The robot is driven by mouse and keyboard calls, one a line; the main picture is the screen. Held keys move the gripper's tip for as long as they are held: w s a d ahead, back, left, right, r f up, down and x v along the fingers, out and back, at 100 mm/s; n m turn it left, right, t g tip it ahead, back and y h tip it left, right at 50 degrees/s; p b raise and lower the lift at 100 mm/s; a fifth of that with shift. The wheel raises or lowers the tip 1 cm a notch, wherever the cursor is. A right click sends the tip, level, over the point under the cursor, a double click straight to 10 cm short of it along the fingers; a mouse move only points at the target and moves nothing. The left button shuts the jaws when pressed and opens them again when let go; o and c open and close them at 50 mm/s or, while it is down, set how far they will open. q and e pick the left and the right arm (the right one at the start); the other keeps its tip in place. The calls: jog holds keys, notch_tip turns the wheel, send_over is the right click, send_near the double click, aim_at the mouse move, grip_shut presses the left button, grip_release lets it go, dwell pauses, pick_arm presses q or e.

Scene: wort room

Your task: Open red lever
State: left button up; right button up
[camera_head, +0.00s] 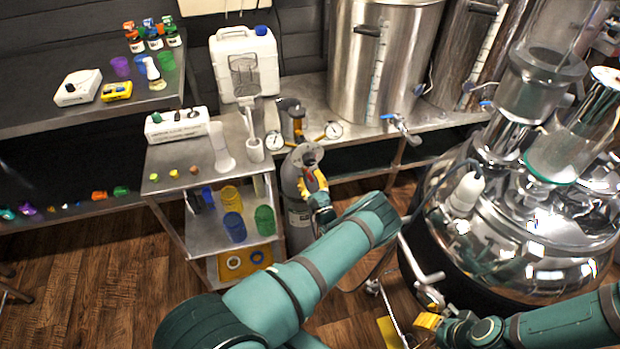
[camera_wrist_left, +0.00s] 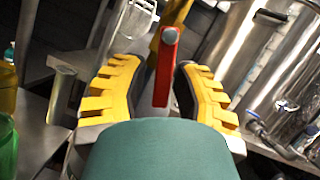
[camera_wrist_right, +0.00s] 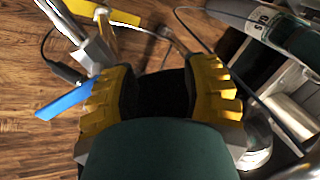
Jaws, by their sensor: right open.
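The red lever (camera_wrist_left: 166,62) stands upright in the left wrist view, with a round grey pivot at its top. My left gripper (camera_wrist_left: 163,95) is open, with one yellow finger on each side of the lever's lower part. Whether either finger touches the lever is unclear. In the head view my left gripper (camera_head: 314,180) is at the upper part of the grey gas cylinder (camera_head: 298,213), below its gauges, and mostly hides the lever. My right gripper (camera_head: 430,322) is low at the right; in the right wrist view it (camera_wrist_right: 162,88) is open and empty above the floor.
A steel cart (camera_head: 180,160) with cups stands left of the cylinder. A steel pot (camera_head: 375,60) is on the bench behind. A large shiny kettle (camera_head: 530,220) fills the right side. A blue-handled valve (camera_wrist_right: 65,101) is near my right gripper.

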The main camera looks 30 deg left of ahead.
pick_arm(q)
jog(key=shift+d, duration=0.15)
jog(key=v, duration=1.1)
jog(key=shift+s+d+f, duration=0.2)
jog(key=shift+d+f, duration=0.05)
jog(key=shift+s, duration=0.1)
